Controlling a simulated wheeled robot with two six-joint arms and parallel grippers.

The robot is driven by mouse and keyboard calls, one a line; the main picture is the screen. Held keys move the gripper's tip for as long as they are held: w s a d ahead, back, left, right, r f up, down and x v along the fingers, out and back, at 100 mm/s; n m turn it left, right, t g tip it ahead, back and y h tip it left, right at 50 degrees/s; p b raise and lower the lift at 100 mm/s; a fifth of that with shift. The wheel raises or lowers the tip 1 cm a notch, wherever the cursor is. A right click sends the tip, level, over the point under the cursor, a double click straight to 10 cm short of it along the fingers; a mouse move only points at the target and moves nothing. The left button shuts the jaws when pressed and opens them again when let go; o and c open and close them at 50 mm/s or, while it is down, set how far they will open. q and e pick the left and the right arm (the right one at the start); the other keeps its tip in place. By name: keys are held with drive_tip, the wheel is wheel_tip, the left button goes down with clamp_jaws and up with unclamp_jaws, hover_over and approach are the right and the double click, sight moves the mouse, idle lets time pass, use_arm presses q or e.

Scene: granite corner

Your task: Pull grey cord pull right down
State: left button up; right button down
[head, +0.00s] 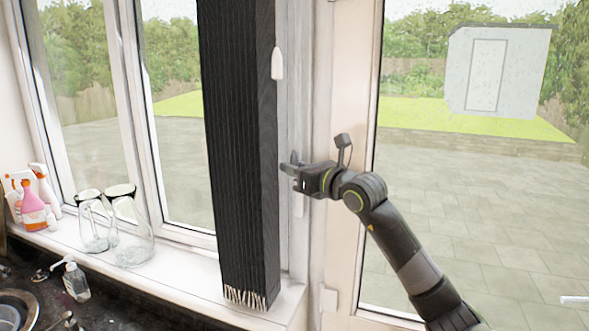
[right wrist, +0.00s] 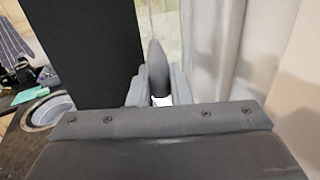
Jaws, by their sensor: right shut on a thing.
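The grey cord pull (right wrist: 157,70) is a tapered grey piece in the right wrist view, hanging upright on a thin cord that runs up out of the picture. My right gripper (right wrist: 158,88) is shut on it, with one finger on each side. In the head view my right gripper (head: 291,170) is just right of the dark blind, in front of the white window frame. A white cord pull (head: 277,64) hangs higher up, at the dark blind's right edge. My left gripper is not in view.
The dark pleated blind (head: 240,150) hangs close to the left of my right gripper. Two glass jars (head: 128,230) and spray bottles (head: 32,205) stand on the sill at left. A soap bottle (head: 75,280) stands by the sink. A glazed door is at right.

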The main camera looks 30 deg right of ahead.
drive_tip(key=c, duration=1.6)
unclamp_jaws()
drive_tip(key=shift+f, duration=0.35)
drive_tip(key=shift+c, duration=0.2)
drive_tip(key=shift+r, duration=0.1)
drive_tip(key=b+v, duration=1.6)
drive_tip(key=v, duration=0.1)
drive_tip(key=shift+s+b, duration=0.2)
drive_tip(key=shift+b, duration=0.1)
drive_tip(key=shift+d, duration=0.15)
